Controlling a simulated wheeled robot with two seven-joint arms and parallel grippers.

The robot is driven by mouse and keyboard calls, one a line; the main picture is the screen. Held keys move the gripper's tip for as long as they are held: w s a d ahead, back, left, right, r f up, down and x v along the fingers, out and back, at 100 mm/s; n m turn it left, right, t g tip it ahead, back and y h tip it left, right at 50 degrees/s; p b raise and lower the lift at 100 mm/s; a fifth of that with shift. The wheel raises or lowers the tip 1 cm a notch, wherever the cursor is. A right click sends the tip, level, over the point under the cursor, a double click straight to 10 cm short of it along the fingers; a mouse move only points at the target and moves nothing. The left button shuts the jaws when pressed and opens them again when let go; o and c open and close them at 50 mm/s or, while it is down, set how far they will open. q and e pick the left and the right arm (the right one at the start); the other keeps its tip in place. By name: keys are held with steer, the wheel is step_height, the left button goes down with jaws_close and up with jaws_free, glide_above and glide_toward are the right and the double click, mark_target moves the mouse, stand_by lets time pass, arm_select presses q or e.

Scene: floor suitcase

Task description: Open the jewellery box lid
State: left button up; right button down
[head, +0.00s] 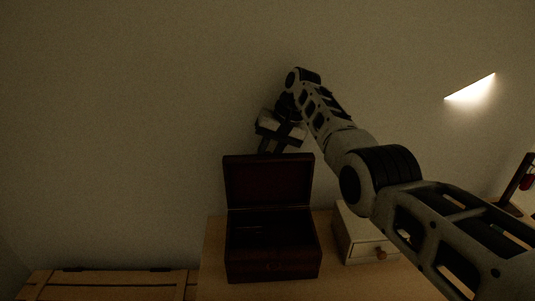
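The dark red wooden jewellery box (273,269) stands on a light wooden surface in the lower middle of the head view. Its lid (268,181) is raised upright at the back, and the dark inside shows. My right arm comes in from the right and reaches over to behind the lid. My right gripper (272,148) is just above and behind the lid's top edge, pointing down. Its fingertips are partly hidden by the lid and dark, so I cannot tell whether it touches the lid. My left gripper is out of view.
A small pale box with a round-knobbed drawer (365,240) stands right of the jewellery box, partly behind my arm. A wooden chest or crate (110,285) is at the lower left. A dark stand (519,184) is at the far right. A plain wall is behind.

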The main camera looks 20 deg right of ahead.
steer(key=shift+s+a+f, duration=0.1)
steer(key=c, duration=1.3)
jaws_free()
steer(key=b+v, duration=0.1)
steer(key=v, duration=1.5)
